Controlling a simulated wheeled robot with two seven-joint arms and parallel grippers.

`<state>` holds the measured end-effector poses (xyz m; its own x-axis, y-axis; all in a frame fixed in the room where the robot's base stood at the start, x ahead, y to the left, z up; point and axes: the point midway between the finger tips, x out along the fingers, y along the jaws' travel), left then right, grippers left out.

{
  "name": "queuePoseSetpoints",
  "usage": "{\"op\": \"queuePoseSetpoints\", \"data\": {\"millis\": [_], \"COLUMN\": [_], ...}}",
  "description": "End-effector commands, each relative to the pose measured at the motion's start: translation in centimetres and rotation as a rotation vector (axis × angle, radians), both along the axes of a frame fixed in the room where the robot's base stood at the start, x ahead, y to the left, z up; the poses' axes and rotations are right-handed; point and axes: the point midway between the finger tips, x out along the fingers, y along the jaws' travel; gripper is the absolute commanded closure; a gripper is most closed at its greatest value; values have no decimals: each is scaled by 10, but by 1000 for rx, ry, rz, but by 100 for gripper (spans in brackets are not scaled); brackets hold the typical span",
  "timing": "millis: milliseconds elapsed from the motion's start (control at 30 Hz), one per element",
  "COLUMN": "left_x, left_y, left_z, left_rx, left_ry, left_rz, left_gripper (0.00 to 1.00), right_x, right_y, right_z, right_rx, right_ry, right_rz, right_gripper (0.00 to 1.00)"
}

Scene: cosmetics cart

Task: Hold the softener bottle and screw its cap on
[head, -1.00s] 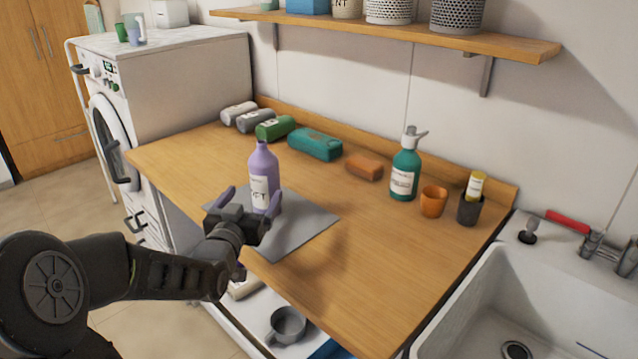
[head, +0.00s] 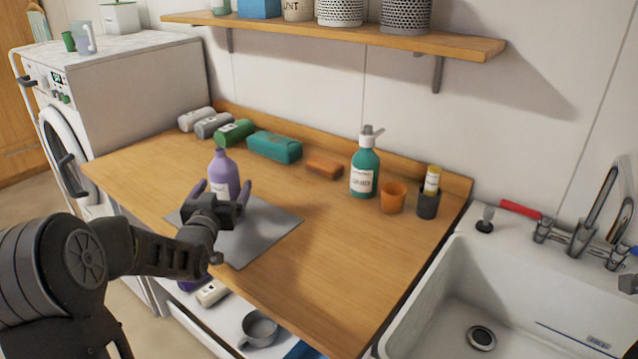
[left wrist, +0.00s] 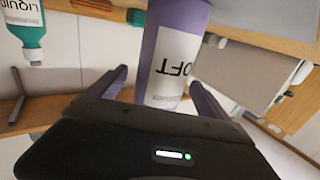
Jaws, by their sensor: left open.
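The purple softener bottle (head: 223,171) stands upright on a grey mat (head: 262,238) on the wooden counter, its neck without a cap. My left gripper (head: 224,194) is open at the bottle's near side, its fingers to either side of the lower body. In the left wrist view the bottle (left wrist: 172,50), with its white label, lies ahead between the open fingers (left wrist: 158,85); I cannot tell whether they touch it. I cannot see a loose cap. My right gripper is not in view.
A teal pump bottle (head: 365,170), an orange cup (head: 392,197) and a dark cup (head: 428,203) stand at the right. Rolled towels (head: 235,132), a teal pack (head: 274,147) and a brown block (head: 325,167) lie along the back. A sink (head: 470,290) is at the right; the counter's front right is clear.

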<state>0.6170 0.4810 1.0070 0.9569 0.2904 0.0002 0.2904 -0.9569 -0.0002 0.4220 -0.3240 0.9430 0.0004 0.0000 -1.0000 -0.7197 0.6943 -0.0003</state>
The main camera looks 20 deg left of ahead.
Motion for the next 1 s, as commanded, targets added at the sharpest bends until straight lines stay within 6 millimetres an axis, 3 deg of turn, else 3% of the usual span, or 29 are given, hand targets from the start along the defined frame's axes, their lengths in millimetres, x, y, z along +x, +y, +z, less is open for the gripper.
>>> {"op": "queuePoseSetpoints", "data": {"millis": [333, 933, 1000], "left_x": [40, 41, 41], "left_y": [13, 13, 13], "left_z": [0, -1, -1], "left_rx": [1, 0, 0], "left_ry": [1, 0, 0], "left_rz": [1, 0, 0], "left_gripper": [10, 10, 14], "right_x": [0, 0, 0], "right_y": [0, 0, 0], "right_z": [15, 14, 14], "right_rx": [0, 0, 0], "right_ry": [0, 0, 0], "right_rz": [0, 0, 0], "right_gripper": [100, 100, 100]}}
